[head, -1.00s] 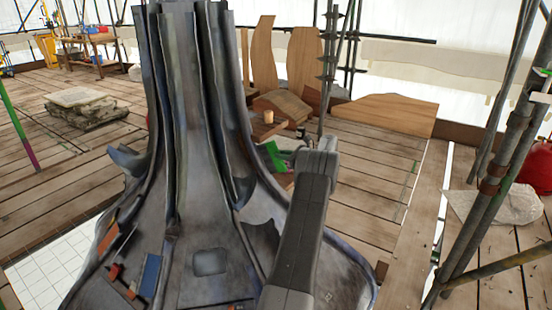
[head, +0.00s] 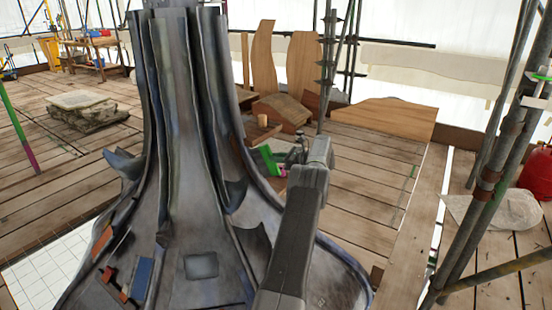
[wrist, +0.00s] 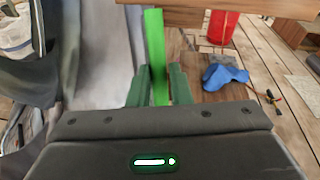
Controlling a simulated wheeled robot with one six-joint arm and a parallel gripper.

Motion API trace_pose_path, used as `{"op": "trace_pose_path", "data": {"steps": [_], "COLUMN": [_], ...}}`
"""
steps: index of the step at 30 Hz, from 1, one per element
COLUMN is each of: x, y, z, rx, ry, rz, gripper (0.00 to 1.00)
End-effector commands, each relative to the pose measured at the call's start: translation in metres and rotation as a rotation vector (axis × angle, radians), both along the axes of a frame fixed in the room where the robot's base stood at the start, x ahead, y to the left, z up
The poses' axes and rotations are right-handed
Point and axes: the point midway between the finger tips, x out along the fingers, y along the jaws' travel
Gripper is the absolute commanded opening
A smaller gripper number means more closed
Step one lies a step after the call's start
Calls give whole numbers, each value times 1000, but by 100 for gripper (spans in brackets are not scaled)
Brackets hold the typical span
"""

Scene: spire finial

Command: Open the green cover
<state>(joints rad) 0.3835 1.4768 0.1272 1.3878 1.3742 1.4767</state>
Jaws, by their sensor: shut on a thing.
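The green cover (wrist: 154,40) shows in the wrist view as a bright green strip standing up between my fingers. My gripper (wrist: 158,76) is shut on it; the strip's lower end is partly hidden between the fingers. In the head view the green cover (head: 268,160) is a small tilted green piece at the right flank of the grey spire (head: 180,130), just left of my wrist. My arm hides part of the area behind it. I cannot tell from these views how far the cover stands open.
A wooden board (wrist: 220,8) crosses the top of the wrist view. A red bucket (wrist: 221,27) and a blue cloth (wrist: 225,77) are on the planks to the right. Scaffold poles (head: 490,180) stand at the far right. Plank floor right of my arm is largely clear.

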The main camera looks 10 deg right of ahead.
Motion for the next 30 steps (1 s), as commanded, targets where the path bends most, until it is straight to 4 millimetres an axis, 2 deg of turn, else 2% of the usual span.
{"op": "trace_pose_path", "data": {"steps": [1,5,6,9,30], "x": [7,7,7,7,5], "y": [-3,-3,-3,-3,-2], "z": [12,13,13,12,5], "rx": [-1,-2,-2,-1,-3], "ry": [-24,-25,-25,-24,-12], "rz": [-26,-25,-24,-25,-20], "gripper": [0,0,23,38,38]}}
